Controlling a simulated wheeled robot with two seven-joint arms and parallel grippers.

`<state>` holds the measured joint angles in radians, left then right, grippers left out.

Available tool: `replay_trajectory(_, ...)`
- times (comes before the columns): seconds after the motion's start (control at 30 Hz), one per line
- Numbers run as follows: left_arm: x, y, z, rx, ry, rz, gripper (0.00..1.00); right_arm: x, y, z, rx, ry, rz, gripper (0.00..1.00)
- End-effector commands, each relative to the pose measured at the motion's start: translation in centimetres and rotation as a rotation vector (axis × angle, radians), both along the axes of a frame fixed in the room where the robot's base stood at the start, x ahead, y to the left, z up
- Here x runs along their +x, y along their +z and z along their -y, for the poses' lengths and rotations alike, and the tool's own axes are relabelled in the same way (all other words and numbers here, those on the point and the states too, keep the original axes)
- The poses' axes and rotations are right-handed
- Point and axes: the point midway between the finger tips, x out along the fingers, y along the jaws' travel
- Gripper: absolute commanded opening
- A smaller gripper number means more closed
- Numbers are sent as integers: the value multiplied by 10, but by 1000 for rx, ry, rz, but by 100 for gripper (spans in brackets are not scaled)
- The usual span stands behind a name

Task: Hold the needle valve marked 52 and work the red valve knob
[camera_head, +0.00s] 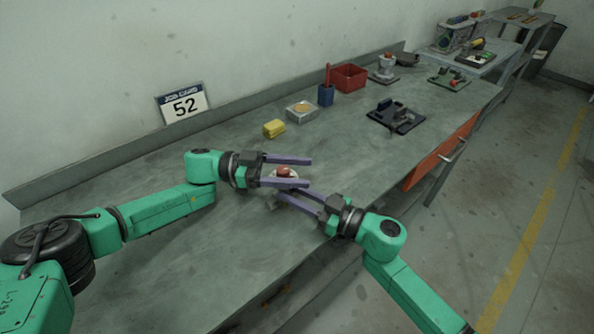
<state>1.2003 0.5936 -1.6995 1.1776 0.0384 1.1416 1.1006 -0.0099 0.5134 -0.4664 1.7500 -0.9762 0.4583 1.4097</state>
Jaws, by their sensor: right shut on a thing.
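A small valve with a red knob (284,171) on top and a pale body stands on the workbench between my two grippers; no number is readable on it. My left gripper (310,172) is open, its two purple fingers apart and pointing right, with the near finger passing close to the red knob. Whether it touches the knob cannot be told. My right gripper (291,190) reaches in from the lower right and is shut on the valve's body, low on its near side. The fingers hide much of the body.
A job card (185,104) reading 52 stands at the wall. A yellow block (274,128), metal tray (302,111), blue cup (326,94), red bin (350,77) and dark fixture (394,116) stand farther back. The bench left of the grippers is clear.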

Motion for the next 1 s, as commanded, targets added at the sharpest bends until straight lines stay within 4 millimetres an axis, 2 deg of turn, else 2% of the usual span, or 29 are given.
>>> replay_trajectory(0.17,0,-1,0,0,-1,-1,66,0,-1,0,0,0,-3,0)
replay_trajectory(0.27,2,-1,-9,1,2,-1,66,0,-1,0,0,-1,-3,0)
replay_trajectory(0.37,5,-2,-30,1,4,-3,66,0,-1,0,0,-2,-3,0)
replay_trajectory(0.6,16,-1,-93,2,3,-1,66,1,-1,1,0,-2,-2,0)
replay_trajectory(0.7,19,-1,-110,1,2,-1,66,1,-1,1,0,-2,-2,0)
replay_trajectory(0.8,20,-1,-118,0,0,-1,66,1,-1,1,0,-3,-2,0)
replay_trajectory(1.0,20,-1,-119,0,-1,-1,66,1,-1,1,0,-3,-1,0)
